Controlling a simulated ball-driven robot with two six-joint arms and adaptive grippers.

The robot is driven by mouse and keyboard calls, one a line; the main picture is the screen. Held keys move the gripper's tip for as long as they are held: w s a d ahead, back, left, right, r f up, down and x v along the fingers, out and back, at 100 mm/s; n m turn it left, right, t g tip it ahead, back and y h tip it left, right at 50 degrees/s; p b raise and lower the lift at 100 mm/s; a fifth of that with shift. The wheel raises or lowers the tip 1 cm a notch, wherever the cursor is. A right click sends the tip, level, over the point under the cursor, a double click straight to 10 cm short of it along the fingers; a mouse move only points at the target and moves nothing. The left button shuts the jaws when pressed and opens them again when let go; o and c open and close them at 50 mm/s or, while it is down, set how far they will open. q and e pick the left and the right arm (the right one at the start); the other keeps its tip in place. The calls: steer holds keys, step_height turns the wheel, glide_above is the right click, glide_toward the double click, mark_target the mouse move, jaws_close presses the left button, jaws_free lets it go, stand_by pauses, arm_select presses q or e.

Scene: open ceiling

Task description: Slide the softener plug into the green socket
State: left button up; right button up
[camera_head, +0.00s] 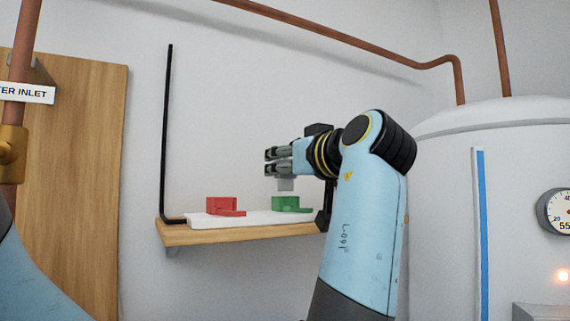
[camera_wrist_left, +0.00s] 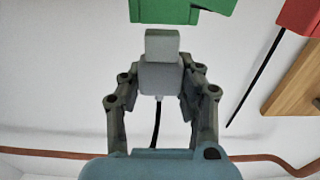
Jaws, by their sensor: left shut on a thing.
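My left gripper (camera_head: 270,161) is shut on the grey softener plug (camera_wrist_left: 160,75), which has a narrower block-shaped end and a dark cable trailing from its other end. In the head view the plug (camera_head: 286,184) hangs just below the fingers, above the green socket (camera_head: 288,204). A small gap shows between them. In the left wrist view the plug's end points at the green socket (camera_wrist_left: 178,10) and looks close to it but apart. The socket's far part is cut off there. My right gripper is not in view.
A red socket (camera_head: 224,205) sits to the left of the green one on the same white base (camera_head: 257,218), on a wooden shelf (camera_head: 240,237). A black upright rod (camera_head: 166,130) stands at the shelf's left end. A white tank (camera_head: 445,200) stands on the right.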

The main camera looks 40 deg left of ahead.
arm_select(q)
steer(key=shift+f+b, duration=1.35)
steer(key=shift+f, duration=0.15)
steer(key=o, duration=1.2)
steer(key=shift+r, duration=0.1)
step_height(320, 180, up, 10)
steer(key=shift+f, duration=0.1)
